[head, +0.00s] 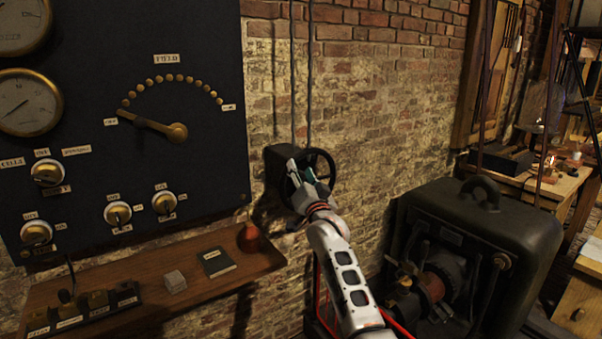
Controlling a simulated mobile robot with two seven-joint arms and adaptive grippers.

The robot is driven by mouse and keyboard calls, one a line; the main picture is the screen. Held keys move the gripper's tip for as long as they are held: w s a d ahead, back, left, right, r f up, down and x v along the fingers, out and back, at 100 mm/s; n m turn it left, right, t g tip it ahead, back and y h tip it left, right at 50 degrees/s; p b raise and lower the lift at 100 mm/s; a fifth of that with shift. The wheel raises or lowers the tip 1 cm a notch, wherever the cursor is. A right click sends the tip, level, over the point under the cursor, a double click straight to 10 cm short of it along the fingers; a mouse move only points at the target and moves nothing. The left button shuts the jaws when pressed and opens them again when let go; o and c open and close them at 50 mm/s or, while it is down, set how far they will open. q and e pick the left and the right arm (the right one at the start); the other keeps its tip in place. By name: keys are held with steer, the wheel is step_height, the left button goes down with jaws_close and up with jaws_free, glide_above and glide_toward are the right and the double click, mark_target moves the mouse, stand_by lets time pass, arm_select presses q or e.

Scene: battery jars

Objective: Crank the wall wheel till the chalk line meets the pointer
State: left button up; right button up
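The dark wall wheel (329,163) is on the brick wall, right of the black panel, beside a dark box-like mount. My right arm reaches up to it from the bottom. My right gripper (296,170) is at the wheel's left side, overlapping the mount. The fingers are small and partly lost against the dark metal, so I cannot tell whether they are open, shut or touching the wheel. I cannot make out a chalk line or a pointer at the wheel. My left gripper is not in view.
The black panel (200,60) carries gauges, knobs and a brass FIELD arm (160,128). A bulky dark machine (510,235) stands right of my arm.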

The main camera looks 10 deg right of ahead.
steer(key=shift+a+f, duration=0.1)
steer(key=shift+s+f, duration=0.2)
steer(key=shift+s, duration=0.4)
steer(key=v, duration=1)
steer(key=shift+s, duration=0.4)
